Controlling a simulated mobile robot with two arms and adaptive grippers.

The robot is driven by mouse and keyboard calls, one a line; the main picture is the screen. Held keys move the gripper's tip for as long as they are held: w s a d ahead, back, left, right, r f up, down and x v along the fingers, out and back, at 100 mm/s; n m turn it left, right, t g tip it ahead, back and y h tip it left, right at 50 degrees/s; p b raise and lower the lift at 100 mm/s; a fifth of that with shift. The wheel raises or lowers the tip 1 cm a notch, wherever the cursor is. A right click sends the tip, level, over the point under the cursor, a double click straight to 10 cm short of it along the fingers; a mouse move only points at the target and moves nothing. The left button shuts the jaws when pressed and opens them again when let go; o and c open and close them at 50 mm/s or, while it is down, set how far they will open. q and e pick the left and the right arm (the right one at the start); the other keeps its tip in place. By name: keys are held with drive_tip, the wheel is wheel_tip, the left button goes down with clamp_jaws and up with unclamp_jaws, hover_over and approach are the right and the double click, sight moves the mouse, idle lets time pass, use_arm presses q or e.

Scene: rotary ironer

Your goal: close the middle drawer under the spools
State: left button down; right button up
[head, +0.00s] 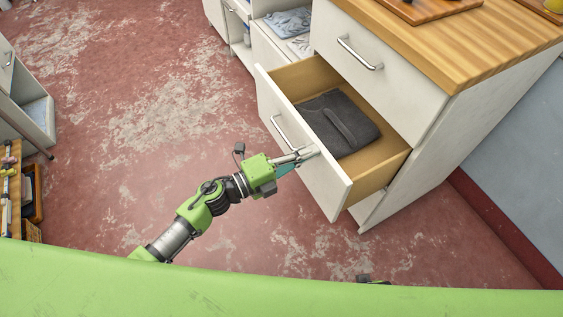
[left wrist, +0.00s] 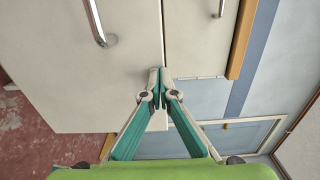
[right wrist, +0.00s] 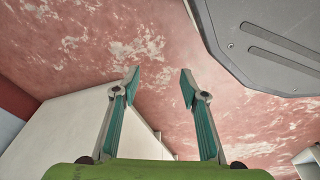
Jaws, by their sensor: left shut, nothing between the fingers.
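The middle drawer (head: 318,165) stands pulled out of the white cabinet, with a folded dark grey cloth (head: 340,122) inside. Its metal bar handle (head: 281,132) is on the front panel. My left gripper (head: 308,153) is shut and empty, with its fingertips at the upper part of the drawer front, right of the handle. In the left wrist view the closed fingertips (left wrist: 160,72) are at the panel edge, with the drawer handle (left wrist: 97,22) to the upper left; I cannot tell whether they touch. My right gripper (right wrist: 160,75) is open and empty in the right wrist view, above the floor.
A closed upper drawer (head: 375,62) sits above, under a wooden countertop (head: 470,45). Shelves with folded cloths (head: 289,22) stand behind. A wooden rack (head: 10,190) is at the far left. The red worn floor (head: 140,110) in front of the cabinet is clear.

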use_arm(q)
drive_tip(key=b+x, duration=0.2)
drive_tip(key=x, duration=1.4)
drive_tip(key=shift+w+d+b, duration=0.2)
drive_tip(key=shift+d+b, duration=0.05)
drive_tip(key=shift+b, duration=0.1)
use_arm(e)
drive_tip(key=w+r, duration=0.3)
drive_tip(key=r, duration=0.5)
drive_tip(key=shift+w+a+r+t, duration=0.2)
drive_tip(key=shift+w+r+t, duration=0.05)
drive_tip(key=shift+r+t, duration=0.05)
use_arm(q)
drive_tip(key=shift+a, duration=0.1)
